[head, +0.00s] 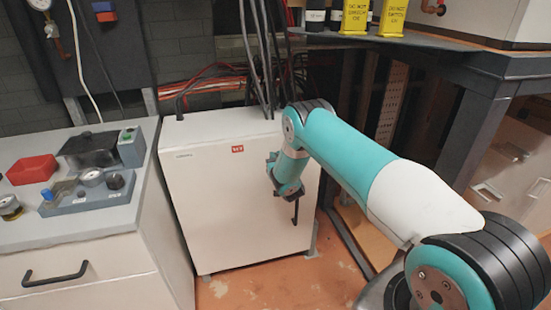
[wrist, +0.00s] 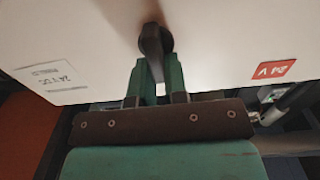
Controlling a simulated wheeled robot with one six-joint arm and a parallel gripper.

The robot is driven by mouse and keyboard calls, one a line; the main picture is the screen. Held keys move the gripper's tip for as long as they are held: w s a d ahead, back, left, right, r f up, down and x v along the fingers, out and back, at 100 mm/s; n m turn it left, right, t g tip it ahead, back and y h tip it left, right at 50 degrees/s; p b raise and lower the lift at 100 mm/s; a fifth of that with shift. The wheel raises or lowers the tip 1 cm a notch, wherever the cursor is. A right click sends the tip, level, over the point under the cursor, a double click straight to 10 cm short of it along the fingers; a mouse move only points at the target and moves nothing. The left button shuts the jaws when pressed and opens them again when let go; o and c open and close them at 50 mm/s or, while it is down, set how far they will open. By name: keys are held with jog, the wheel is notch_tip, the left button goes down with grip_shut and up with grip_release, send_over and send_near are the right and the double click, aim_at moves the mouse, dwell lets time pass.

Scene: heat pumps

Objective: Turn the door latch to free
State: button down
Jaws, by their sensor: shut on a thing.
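The door latch (wrist: 152,40) is a dark lever on a round boss on the pale cabinet door (head: 217,205). In the wrist view my gripper (wrist: 156,68) has a green finger on each side of the lever and is shut on it. In the head view my gripper (head: 275,178) is at the right part of the cabinet front, below and right of a red label (head: 237,149). The arm and gripper hide much of the latch there. A dark upright bar (head: 295,211) shows just below the gripper; I cannot tell whether it is part of the latch.
A dark bench (head: 440,60) stands at right. Cables (head: 262,60) run down behind the cabinet. Some orange floor (head: 275,285) is bare in front.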

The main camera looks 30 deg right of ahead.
jog(key=shift+w+a+f+n+b, duration=0.1)
jog(key=shift+a+f+n+b, duration=0.2)
jog(key=shift+n+b, duration=1.75)
jog(key=shift+w+a+f+n+b, duration=0.15)
jog(key=shift+a+f+n, duration=0.15)
jog(key=shift+n, duration=3.65)
jog(key=shift+a+f+n+b, duration=0.3)
jog(key=shift+n+b, duration=0.8)
jog(key=shift+n, duration=1.9)
jog(key=c, duration=1.1)
grip_release()
jog(key=shift+c, duration=0.2)
